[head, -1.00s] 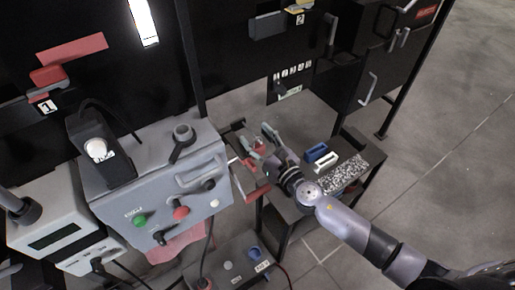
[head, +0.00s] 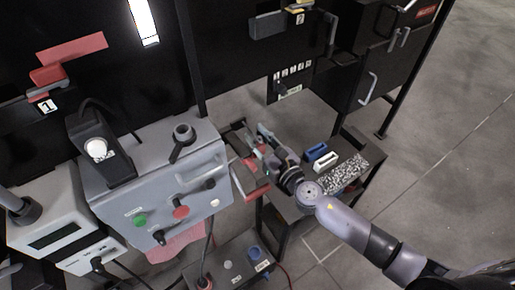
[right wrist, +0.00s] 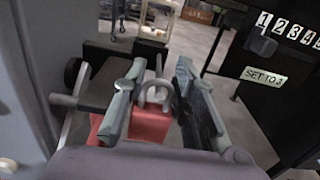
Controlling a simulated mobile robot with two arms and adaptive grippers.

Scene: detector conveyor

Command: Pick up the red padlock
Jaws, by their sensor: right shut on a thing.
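The red padlock (right wrist: 152,126) shows in the right wrist view as a red body with a grey looped shackle standing up between my fingers. My right gripper (right wrist: 160,95) has one finger on each side of it and is shut on it; the exact contact is hard to see. In the head view my right gripper (head: 262,137) is over the near-left part of the small dark table, beside the grey control box, and largely hides the padlock. My left gripper is not in view.
The grey control box (head: 120,190) with green and red buttons stands just left of the gripper. A blue holder (head: 317,151), a white holder (head: 326,161) and a speckled pad (head: 343,175) lie on the table to its right. Dark panels stand behind; open floor is at right.

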